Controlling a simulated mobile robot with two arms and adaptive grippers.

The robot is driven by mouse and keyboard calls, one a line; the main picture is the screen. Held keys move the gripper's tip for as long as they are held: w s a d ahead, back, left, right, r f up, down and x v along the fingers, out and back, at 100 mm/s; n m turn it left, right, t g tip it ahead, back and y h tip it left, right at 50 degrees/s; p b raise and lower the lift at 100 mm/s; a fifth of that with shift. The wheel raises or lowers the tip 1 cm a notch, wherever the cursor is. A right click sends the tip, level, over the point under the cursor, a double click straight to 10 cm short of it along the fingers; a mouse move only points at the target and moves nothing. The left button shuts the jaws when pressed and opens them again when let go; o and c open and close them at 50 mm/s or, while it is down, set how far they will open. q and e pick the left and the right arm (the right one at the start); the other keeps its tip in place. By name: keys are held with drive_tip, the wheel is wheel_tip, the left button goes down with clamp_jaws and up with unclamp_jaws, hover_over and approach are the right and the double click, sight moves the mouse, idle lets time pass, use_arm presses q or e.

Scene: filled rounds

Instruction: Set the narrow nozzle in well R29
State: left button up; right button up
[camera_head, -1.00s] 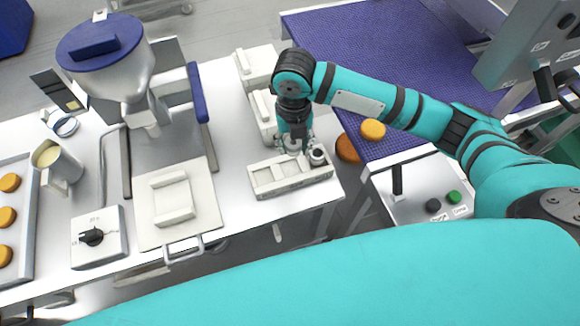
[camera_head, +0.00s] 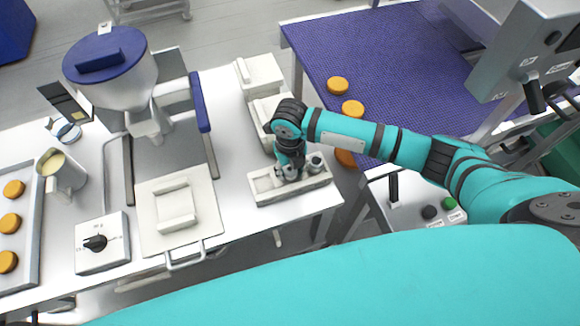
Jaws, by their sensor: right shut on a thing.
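A pale nozzle rack (camera_head: 262,197) with wells lies near the right end of the white table. My right gripper (camera_head: 289,174) points down over the middle of this rack, shut on a small grey metal nozzle, mostly hidden by the fingers. I cannot tell whether the nozzle is inside a well or just above it. Another grey nozzle (camera_head: 315,162) stands upright at the rack's right end, just right of the gripper. Well labels are too small to read, so I cannot pick out R29. My left gripper is out of view.
A depositor with a blue-rimmed hopper (camera_head: 108,68) stands left of the rack. A white lidded plate (camera_head: 178,208), a dial box (camera_head: 101,243) and a jug (camera_head: 65,172) are nearby. A blue conveyor (camera_head: 390,60) with orange rounds (camera_head: 338,86) runs behind right.

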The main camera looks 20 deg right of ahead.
sight(290, 169)
drive_tip(key=o, duration=1.2)
wheel_tip(290, 169, up, 12)
drive_tip(key=shift+r+b, duration=0.1)
drive_tip(key=shift+b, duration=0.7)
